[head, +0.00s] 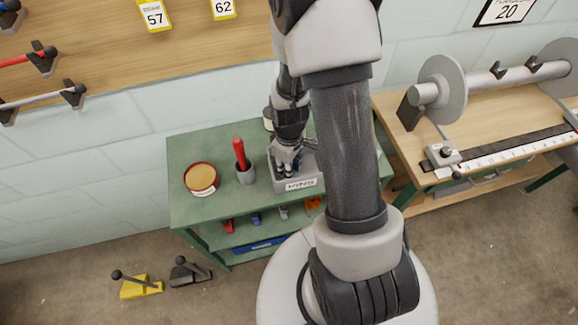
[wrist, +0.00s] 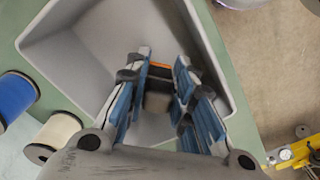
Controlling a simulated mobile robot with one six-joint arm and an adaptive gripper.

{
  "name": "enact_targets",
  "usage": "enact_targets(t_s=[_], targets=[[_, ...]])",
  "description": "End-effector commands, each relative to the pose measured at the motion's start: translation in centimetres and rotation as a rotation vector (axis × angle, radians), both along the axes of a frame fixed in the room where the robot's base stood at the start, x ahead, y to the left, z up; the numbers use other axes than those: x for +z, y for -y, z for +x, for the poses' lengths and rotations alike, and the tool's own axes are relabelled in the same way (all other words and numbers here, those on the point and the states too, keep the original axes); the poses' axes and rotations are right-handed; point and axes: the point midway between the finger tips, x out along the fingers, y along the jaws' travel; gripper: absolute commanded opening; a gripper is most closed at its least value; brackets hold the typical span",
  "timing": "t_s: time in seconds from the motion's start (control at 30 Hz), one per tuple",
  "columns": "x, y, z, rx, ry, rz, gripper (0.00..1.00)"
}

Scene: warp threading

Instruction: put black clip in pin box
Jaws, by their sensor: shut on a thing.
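The pin box (head: 298,185) is a grey open bin with a label on its front, standing on the green cart. In the wrist view its sloping walls (wrist: 80,45) surround my fingertips. My gripper (head: 286,165) points down over the box. In the wrist view my gripper (wrist: 160,85) is shut on a small dark piece, the black clip (wrist: 157,84), held between the blue-lined fingers within the box opening. A small orange strip shows at the clip's far end. The fingers hide part of the clip, and I cannot tell whether it touches the box floor.
The green cart (head: 185,215) also bears a round reddish-rimmed tin (head: 201,178) and a grey cup (head: 245,175) with a red-handled tool. A blue spool (wrist: 12,96) and a cream spool (wrist: 55,132) stand beside the box. A wooden bench is to the right.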

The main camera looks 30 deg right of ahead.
Motion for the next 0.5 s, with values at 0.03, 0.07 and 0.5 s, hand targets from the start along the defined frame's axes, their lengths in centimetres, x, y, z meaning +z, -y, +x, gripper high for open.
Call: enact_targets(t_s=[0.03, 0.07, 0.5], targets=[[-0.03, 0.0, 0.0, 0.0, 0.0, 0.0, 0.06], [-0.11, 0.0, 0.0, 0.0, 0.0, 0.0, 0.06], [-0.28, 0.0, -0.01, 0.0, 0.0, 0.0, 0.43]])
